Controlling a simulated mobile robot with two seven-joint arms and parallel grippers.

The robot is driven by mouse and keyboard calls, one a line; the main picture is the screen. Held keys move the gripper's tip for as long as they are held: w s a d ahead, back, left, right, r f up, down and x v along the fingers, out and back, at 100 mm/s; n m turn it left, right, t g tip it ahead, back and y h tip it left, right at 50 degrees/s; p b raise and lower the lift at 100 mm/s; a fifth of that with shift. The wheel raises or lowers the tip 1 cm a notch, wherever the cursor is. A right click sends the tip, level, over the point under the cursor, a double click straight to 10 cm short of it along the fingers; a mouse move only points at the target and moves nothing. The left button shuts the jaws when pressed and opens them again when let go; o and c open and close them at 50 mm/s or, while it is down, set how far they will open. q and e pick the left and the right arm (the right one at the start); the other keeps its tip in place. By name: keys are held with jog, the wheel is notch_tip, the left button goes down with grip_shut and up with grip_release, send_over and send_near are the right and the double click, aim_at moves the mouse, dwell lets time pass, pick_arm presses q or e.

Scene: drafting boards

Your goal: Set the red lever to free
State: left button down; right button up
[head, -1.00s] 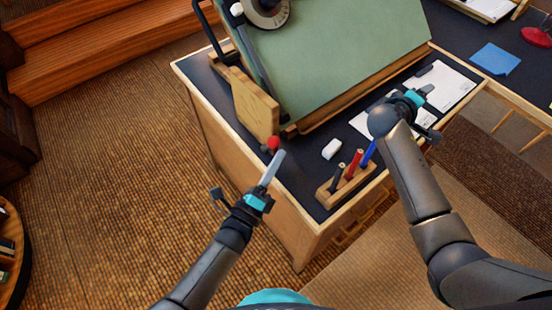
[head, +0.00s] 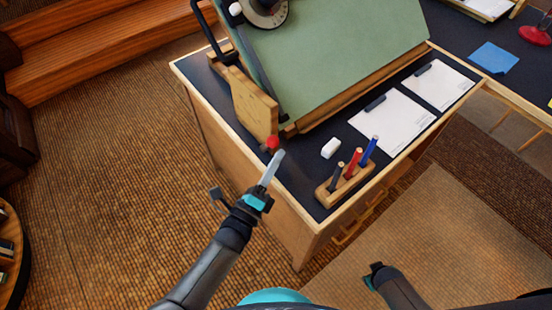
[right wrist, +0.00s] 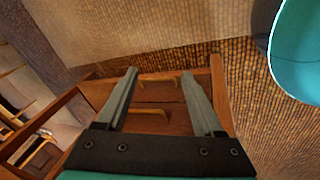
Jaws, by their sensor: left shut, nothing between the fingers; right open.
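The red lever (head: 272,142) shows as a small red knob low at the near end of the drafting board (head: 340,50), by its wooden side panel (head: 254,103). Its shaft and any setting marks are too small or hidden to read. My left gripper (head: 279,156) is shut and empty, its fingertips just below and right of the red knob; I cannot tell whether they touch it. My right gripper is low at the bottom right of the head view (head: 374,272), away from the desk top. In the right wrist view its two fingers (right wrist: 162,88) are apart with nothing between them.
On the dark desk top are a white eraser (head: 330,148), a wooden pen holder (head: 345,187) with several pens, and clipboards (head: 392,125). Drawer handles (right wrist: 143,114) show in the right wrist view. The carpet (head: 100,190) left of the desk is clear.

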aim_at(269, 140)
jog(key=s+a+f+g+y, duration=0.1)
jog(key=s+a+f+y, duration=0.15)
jog(key=s+a, duration=1)
pick_arm(q)
jog(key=r+n+p, duration=0.1)
jog(key=w+a+r+n+y+p, duration=0.1)
jog(key=p, duration=0.1)
jog(key=w+r+n+g+p, duration=0.1)
jog(key=n, duration=0.1)
jog(key=shift+w+a+y+p, duration=0.15)
jog(key=shift+a+y+p, duration=0.15)
jog(key=shift+a+p, duration=0.05)
jog(key=shift+w+a, duration=0.2)
jog(key=shift+w, duration=0.05)
pick_arm(e)
jog(key=shift+m, duration=0.3)
jog(key=r, duration=0.1)
jog(key=s+r, duration=0.2)
jog(key=r, duration=0.1)
jog(key=shift+d, duration=0.35)
pick_arm(q)
jog(key=v, duration=1.5)
jog(key=shift+p, duration=0.35)
pick_arm(e)
jog(key=shift+r, duration=0.4)
pick_arm(q)
jog(key=shift+s, duration=0.15)
